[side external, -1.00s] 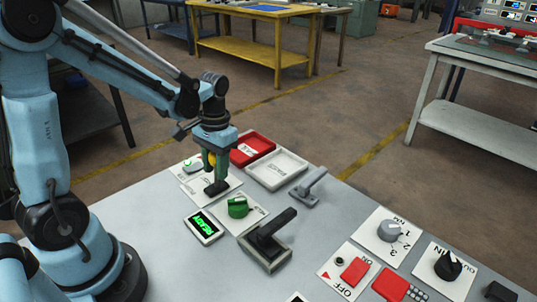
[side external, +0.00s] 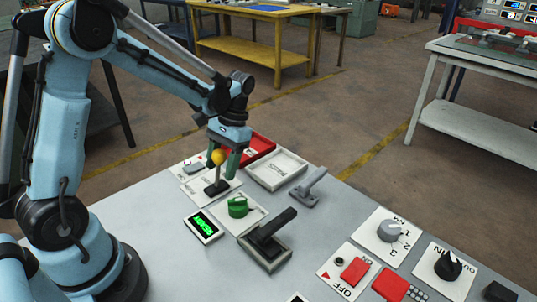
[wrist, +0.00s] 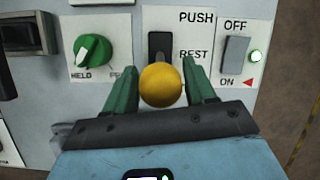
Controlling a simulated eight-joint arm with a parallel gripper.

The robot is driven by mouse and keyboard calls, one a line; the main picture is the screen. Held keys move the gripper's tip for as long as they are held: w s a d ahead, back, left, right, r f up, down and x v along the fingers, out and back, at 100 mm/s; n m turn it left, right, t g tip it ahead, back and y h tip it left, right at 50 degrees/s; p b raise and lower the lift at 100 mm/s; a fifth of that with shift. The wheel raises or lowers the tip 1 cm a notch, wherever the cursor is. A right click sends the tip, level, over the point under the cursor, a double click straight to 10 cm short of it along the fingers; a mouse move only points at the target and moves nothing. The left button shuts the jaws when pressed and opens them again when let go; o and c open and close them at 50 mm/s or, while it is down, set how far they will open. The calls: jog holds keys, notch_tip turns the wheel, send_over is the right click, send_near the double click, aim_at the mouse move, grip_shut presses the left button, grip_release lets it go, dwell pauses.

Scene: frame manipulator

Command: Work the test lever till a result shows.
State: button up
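The test lever has a yellow ball knob (wrist: 160,85) and a dark slot plate (wrist: 160,45) beside the words PUSH and REST. Lower lettering is partly hidden by my right finger. In the side external view the knob (side external: 218,157) stands on a thin stalk above its white panel. My gripper (wrist: 161,82) has green fingers, spread apart on either side of the knob; it also shows in the side external view (side external: 224,155). I cannot tell whether a finger touches the knob. A small display (side external: 203,226) shows short green text that I cannot read surely.
A green rotary knob (wrist: 92,50) marked HELD sits left of the lever. An OFF/ON switch (wrist: 236,55) with a lit lamp is to the right. A black-handled lever (side external: 270,235), grey handle (side external: 310,184) and white tray (side external: 277,170) stand nearby.

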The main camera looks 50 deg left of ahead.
jog(key=shift+o, duration=0.2)
jog(key=v, duration=1.2)
dwell(0.4)
jog(key=s+d+f+m+t, duration=0.1)
jog(key=s+d+m+t, duration=0.1)
jog(key=s+d+t, duration=0.5)
jog(key=s+t, duration=0.1)
jog(key=t, duration=0.2)
jog(key=shift+s+d, duration=0.15)
jog(key=shift+s+d+f+t, duration=0.25)
jog(key=shift+f+t, duration=0.1)
jog(key=shift+t, duration=0.25)
jog(key=shift+c, duration=0.2)
jog(key=a+n+g+y, duration=0.1)
jog(key=n, duration=0.1)
jog(key=s+a+r+n+g, duration=0.1)
jog(key=a+n, duration=0.1)
jog(key=a+r+n+g+y, duration=0.1)
jog(key=a+n, duration=0.1)
jog(key=shift+s+a+y, duration=0.1)
jog(key=shift+s+y, duration=0.2)
jog(key=shift+s, duration=0.1)
jog(key=shift+n, duration=0.3)
jog(key=shift+x, duration=6.05)
